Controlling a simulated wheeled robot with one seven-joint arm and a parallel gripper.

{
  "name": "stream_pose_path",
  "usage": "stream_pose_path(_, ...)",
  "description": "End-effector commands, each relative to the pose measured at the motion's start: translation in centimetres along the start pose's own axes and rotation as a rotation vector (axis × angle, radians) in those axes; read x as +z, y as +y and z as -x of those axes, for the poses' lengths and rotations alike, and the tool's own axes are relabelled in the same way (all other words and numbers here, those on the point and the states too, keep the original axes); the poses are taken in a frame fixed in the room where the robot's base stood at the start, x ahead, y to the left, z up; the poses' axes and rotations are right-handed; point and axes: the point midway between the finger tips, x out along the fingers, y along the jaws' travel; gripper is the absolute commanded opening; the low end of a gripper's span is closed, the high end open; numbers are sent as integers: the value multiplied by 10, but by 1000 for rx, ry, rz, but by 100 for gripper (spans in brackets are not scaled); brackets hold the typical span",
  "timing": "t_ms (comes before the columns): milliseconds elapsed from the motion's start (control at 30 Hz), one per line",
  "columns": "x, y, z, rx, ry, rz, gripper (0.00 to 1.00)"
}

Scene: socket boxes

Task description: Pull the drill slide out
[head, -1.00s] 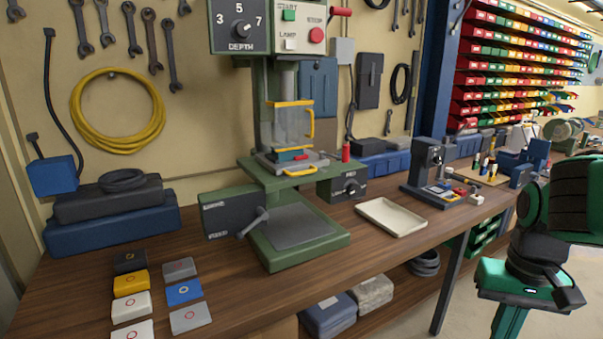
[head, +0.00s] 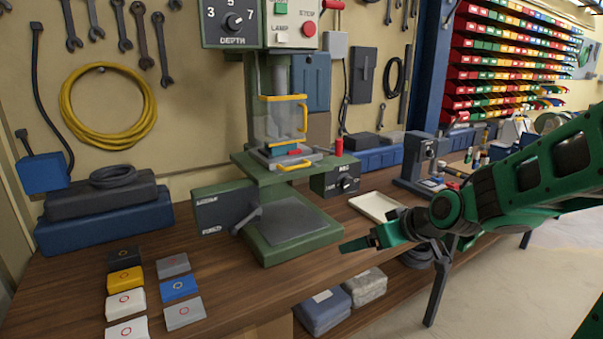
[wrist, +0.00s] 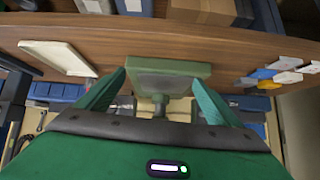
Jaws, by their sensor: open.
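The green drill press (head: 270,185) stands on the wooden bench. Its slide (head: 284,161) sits on the raised table under the clear guard, with a yellow handle (head: 294,165) at its front edge. The clear guard (head: 280,120) has yellow trim and a yellow side handle. My gripper (head: 358,243) is in front of the press, to the right of and lower than the slide handle, apart from it. In the wrist view both green fingers are spread (wrist: 160,88) with nothing between them, and the press's green base (wrist: 190,68) lies beyond. The slide cannot be made out there.
A cream tray (head: 376,207) lies on the bench right of the press, near my arm. A lever box (head: 225,207) and a knob box (head: 335,178) flank the press. Several coloured blocks (head: 126,280) lie at front left. The bench front edge is below my gripper.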

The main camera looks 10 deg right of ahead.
Motion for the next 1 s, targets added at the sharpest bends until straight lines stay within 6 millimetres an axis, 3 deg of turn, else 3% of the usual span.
stream_pose_path(167,-68,-33,-29,-66,272,89,87)
stream_pose_path(300,-115,-50,-34,-73,478,106,87)
stream_pose_path(400,-139,-53,-33,-58,593,96,87)
stream_pose_path(533,-158,-53,-30,-33,691,75,87)
stream_pose_path(733,-169,-52,-29,-16,738,64,87)
stream_pose_path(1000,-194,-54,-56,-18,739,68,87)
